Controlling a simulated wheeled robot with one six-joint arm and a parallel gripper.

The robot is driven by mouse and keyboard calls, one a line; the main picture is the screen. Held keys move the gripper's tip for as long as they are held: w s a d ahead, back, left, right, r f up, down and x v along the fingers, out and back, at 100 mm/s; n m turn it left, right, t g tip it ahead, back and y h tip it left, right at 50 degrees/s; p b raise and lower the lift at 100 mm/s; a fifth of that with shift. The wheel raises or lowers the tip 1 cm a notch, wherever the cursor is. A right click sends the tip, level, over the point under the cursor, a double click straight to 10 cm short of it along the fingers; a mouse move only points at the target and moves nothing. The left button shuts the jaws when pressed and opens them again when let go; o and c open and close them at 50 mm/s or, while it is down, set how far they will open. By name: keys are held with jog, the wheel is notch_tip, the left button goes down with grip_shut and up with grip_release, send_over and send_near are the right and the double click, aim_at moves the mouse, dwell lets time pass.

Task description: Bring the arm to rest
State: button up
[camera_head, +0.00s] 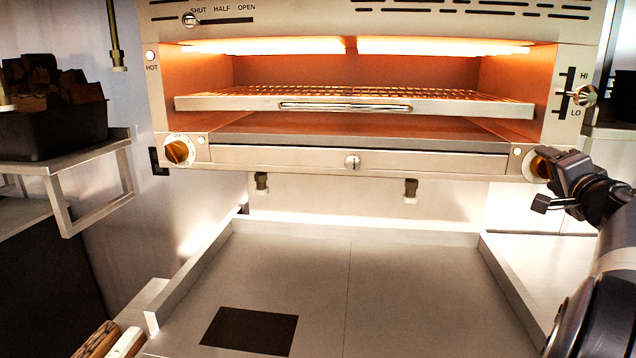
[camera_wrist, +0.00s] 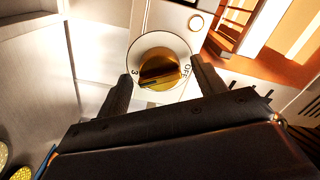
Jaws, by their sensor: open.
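My gripper (camera_head: 546,180) is at the right end of the lit grill's front panel, close to the right brass knob (camera_head: 541,166). In the wrist view the same knob (camera_wrist: 165,70) sits on a white dial marked "3" and "OFF". The open fingers (camera_wrist: 160,76) stand on either side of the dial, with the knob between them in the picture. I cannot tell whether either finger touches the dial. My arm reaches in from the right edge of the head view.
The grill holds a wire rack (camera_head: 340,101) under glowing elements. A left knob (camera_head: 179,150) and HI/LO lever (camera_head: 584,96) are on its front. Below is a wide grey counter (camera_head: 400,290) with a dark square (camera_head: 250,331). A black bin (camera_head: 55,130) stands on the left shelf.

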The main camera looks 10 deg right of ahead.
jog(key=shift+n+p, duration=1.15)
jog(key=shift+n, duration=1.55)
jog(key=shift+f, duration=0.1)
